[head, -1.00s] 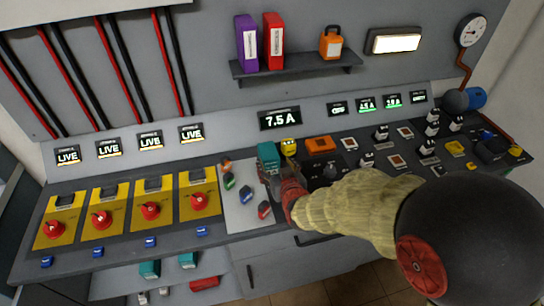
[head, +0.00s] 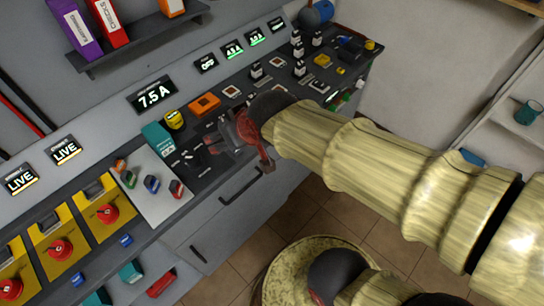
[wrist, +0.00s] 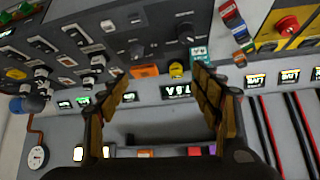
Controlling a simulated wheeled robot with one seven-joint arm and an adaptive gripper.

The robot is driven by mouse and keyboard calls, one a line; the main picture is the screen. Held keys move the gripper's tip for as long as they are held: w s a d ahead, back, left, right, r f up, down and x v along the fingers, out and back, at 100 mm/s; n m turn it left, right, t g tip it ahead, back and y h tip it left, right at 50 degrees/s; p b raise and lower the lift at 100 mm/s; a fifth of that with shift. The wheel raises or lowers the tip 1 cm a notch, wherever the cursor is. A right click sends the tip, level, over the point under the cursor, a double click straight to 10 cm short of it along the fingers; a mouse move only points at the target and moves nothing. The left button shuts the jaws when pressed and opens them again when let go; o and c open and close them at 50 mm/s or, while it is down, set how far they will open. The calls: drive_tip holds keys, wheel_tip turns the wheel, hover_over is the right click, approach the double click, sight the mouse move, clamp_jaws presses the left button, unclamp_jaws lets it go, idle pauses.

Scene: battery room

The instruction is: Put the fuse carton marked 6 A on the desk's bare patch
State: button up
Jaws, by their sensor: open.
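A teal carton (head: 158,138) with a pale label stands on the desk (head: 215,172), left of a yellow object; its marking is too small to read. It also shows in the wrist view (wrist: 199,53). A pale grey patch (head: 158,209) lies in front and to the left of it, with several small coloured blocks along its back part. My gripper (head: 214,142) is open and empty over the desk, right of the teal carton and apart from it. In the wrist view its two fingers (wrist: 160,82) are spread with nothing between them.
A yellow object (head: 174,119) and an orange box (head: 204,104) stand behind my gripper. Yellow switch panels with red knobs (head: 107,213) are at left. More teal boxes (head: 131,271) and a red box (head: 160,284) lie on the shelf below. The shelf with binders (head: 110,22) overhangs at the back.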

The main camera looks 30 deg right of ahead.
drive_tip(key=s+d+r+g, duration=0.1)
drive_tip(key=s+d, duration=0.1)
drive_tip(key=s, duration=0.4)
drive_tip(key=s+d+r+m+g+h, duration=0.1)
drive_tip(key=s+d, duration=0.1)
drive_tip(key=s, duration=0.4)
drive_tip(key=shift+s+d, duration=0.25)
drive_tip(key=shift+d, duration=0.05)
drive_tip(key=shift+f, duration=0.15)
wheel_tip(320, 180, down, 11)
drive_tip(key=s+a+b, duration=0.1)
drive_tip(key=a+b, duration=0.1)
drive_tip(key=b, duration=0.9)
drive_tip(key=shift+a, duration=0.25)
drive_tip(key=shift+s, duration=0.1)
drive_tip(key=shift+c, duration=0.4)
